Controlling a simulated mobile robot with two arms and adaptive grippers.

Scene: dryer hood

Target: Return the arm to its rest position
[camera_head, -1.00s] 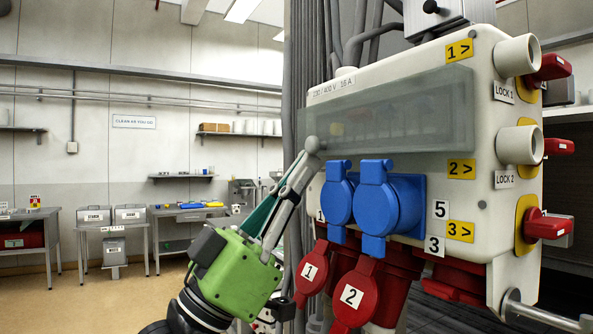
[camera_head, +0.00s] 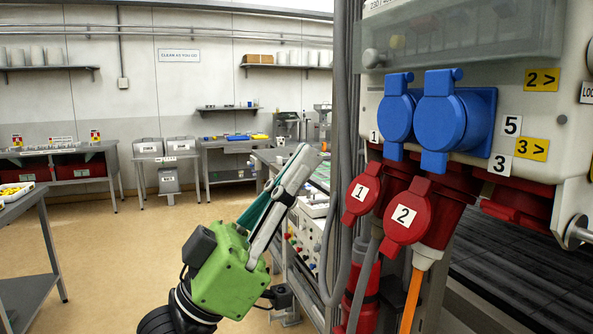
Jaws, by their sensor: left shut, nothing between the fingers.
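My left gripper (camera_head: 303,158) shows in the head view, with a green body and grey fingers pointing up and to the right. Its fingers are together with nothing between them. It is in front of the aisle, to the left of the power box (camera_head: 570,145), and looks apart from it. My right gripper is not in view.
The box carries blue socket covers (camera_head: 455,120) and red sockets with lids marked 1 (camera_head: 362,195) and 2 (camera_head: 406,216). An orange cable (camera_head: 411,300) hangs below. A bench with instruments (camera_head: 305,225) stands behind my gripper. Open floor (camera_head: 120,255) lies to the left.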

